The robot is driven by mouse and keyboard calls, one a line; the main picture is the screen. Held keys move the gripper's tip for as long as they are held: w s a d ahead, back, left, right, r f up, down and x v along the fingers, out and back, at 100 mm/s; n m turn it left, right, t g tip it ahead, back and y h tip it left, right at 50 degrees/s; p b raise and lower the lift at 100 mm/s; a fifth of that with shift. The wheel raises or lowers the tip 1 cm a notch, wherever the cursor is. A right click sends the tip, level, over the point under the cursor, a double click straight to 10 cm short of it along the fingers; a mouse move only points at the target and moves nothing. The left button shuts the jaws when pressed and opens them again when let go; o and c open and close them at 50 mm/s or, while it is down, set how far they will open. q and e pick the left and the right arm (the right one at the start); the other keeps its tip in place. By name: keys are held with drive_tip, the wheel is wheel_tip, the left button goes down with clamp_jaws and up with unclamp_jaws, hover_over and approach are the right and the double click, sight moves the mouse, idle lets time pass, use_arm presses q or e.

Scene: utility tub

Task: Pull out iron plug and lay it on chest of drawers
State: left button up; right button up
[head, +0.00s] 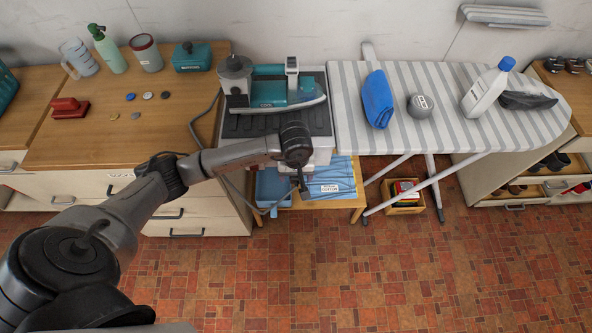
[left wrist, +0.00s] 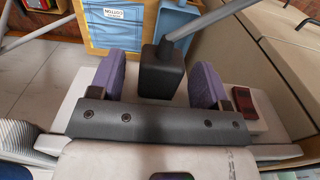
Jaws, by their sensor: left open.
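The iron plug (left wrist: 161,76) is a dark block with a grey cord leaving its top, in the left wrist view. It sits against a pale socket housing (left wrist: 262,125) with a red switch (left wrist: 244,103). My left gripper (head: 302,183) is open, its two purple fingers on either side of the plug with small gaps visible. In the head view my wrist largely hides the plug. The teal iron (head: 268,93) rests on a dark-topped stand (head: 240,124), its cord (head: 205,110) hanging down the left side. The chest of drawers (head: 110,140) has a wooden top. My right gripper is not in view.
A red object (head: 69,107), several buttons (head: 130,97), a mug (head: 146,53), bottles and a teal box (head: 192,57) stand on the chest; its front right top is clear. An ironing board (head: 440,105) stands right.

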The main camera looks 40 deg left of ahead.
use_arm(q)
drive_tip(key=c, duration=1)
drive_tip(key=shift+s+d, duration=0.1)
drive_tip(key=shift+s+d, duration=0.45)
drive_tip(key=shift+s, duration=0.05)
drive_tip(key=shift+d, duration=0.1)
drive_tip(key=shift+s+d+p, duration=0.45)
drive_tip(key=shift+s+d, duration=0.15)
drive_tip(key=shift+s, duration=0.05)
drive_tip(key=shift+s+d, duration=0.4)
drive_tip(key=shift+s, duration=0.05)
